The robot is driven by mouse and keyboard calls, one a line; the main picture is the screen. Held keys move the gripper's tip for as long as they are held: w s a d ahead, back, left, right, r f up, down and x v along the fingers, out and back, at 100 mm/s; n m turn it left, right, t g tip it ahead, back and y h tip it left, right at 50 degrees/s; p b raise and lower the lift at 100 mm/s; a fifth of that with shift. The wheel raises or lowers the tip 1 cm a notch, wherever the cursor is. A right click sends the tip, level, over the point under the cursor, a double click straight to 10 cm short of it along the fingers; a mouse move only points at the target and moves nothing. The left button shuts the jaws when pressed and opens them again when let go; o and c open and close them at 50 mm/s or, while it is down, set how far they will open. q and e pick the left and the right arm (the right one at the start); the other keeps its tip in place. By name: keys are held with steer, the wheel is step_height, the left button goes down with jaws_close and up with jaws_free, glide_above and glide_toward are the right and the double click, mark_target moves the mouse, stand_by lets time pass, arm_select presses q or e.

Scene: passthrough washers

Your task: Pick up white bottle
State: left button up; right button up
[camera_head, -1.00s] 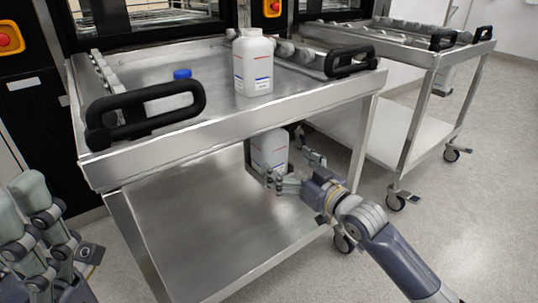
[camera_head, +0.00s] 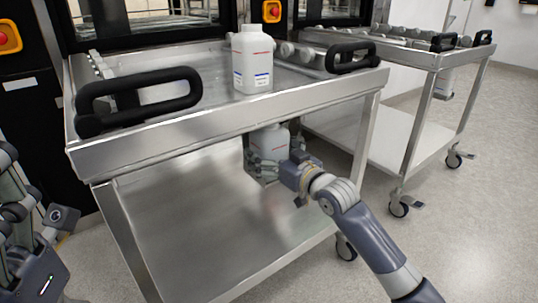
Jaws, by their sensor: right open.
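One white bottle (camera_head: 252,60) with a printed label stands upright on the cart's top tray. Another white bottle (camera_head: 271,139) stands on the lower shelf, under the tray edge, its top partly hidden by that edge. My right gripper (camera_head: 266,164) is at this lower bottle, its fingers open in front of and beside it, hiding part of its body. I cannot tell whether they touch it. My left gripper (camera_head: 14,190) is at the left edge of the view, cut off by the frame, and its finger opening is unclear.
The steel cart (camera_head: 225,128) has black handles, one at the left (camera_head: 138,100) and one at the right (camera_head: 351,58). A second cart (camera_head: 420,60) stands to the right. The lower shelf (camera_head: 195,225) is mostly bare.

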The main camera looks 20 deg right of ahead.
steer(key=c, duration=1.8)
steer(key=shift+o, duration=0.2)
steer(key=shift+r, duration=0.2)
steer(key=shift+r, duration=0.2)
